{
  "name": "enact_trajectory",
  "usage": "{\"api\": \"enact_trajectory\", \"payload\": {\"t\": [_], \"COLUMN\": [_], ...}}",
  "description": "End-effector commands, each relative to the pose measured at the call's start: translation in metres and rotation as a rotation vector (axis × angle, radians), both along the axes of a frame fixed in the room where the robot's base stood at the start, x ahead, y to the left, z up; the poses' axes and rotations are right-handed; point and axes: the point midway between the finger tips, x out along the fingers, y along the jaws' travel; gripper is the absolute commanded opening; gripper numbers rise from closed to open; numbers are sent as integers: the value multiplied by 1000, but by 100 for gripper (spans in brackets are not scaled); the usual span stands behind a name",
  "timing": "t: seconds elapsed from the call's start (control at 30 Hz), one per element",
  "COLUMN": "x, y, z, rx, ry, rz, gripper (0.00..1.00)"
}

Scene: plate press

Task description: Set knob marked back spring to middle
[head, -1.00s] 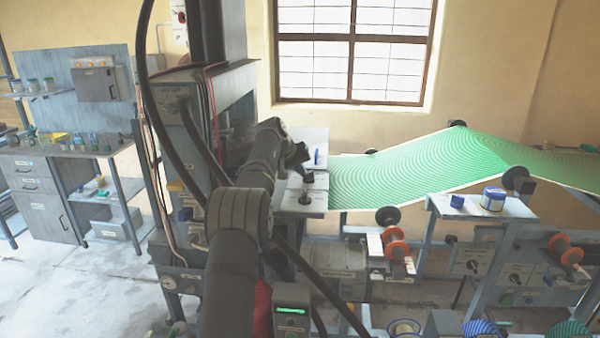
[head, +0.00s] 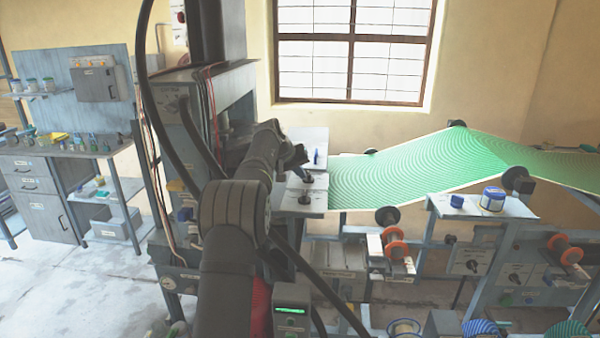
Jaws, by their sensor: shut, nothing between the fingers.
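Two dark round knobs stand on the pale panel (head: 288,200) beside the press, one nearer (head: 305,198) and one farther back (head: 307,178). Their labels are too small to read, so I cannot tell which is marked back spring, and their settings do not show. My gripper (head: 304,166) is small and dark in the head view, at the end of my arm. It is shut and empty, just above or at the farther knob. I cannot tell whether it touches it.
The tall press frame (head: 185,130) stands close on the left, with cables along it. A small blue upright piece (head: 317,157) is just right of my gripper. The green patterned sheet (head: 400,175) runs off to the right. A shelf (head: 515,207) holds a blue tin.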

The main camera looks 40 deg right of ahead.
Motion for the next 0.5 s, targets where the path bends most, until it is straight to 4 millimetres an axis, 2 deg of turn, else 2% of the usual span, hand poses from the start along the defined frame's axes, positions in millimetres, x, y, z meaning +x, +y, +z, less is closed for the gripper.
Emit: {"api": "enact_trajectory", "payload": {"t": [0.07, 0.23, 0.3, 0.5], "x": [1, 24, 20, 16], "y": [6, 37, 46, 73], "z": [-2, 1, 20, 55], "rx": [3, -1, -4, -3], "ry": [6, -2, -5, -7], "rz": [-5, 7, 6, 7], "gripper": [0, 0, 0, 0]}}
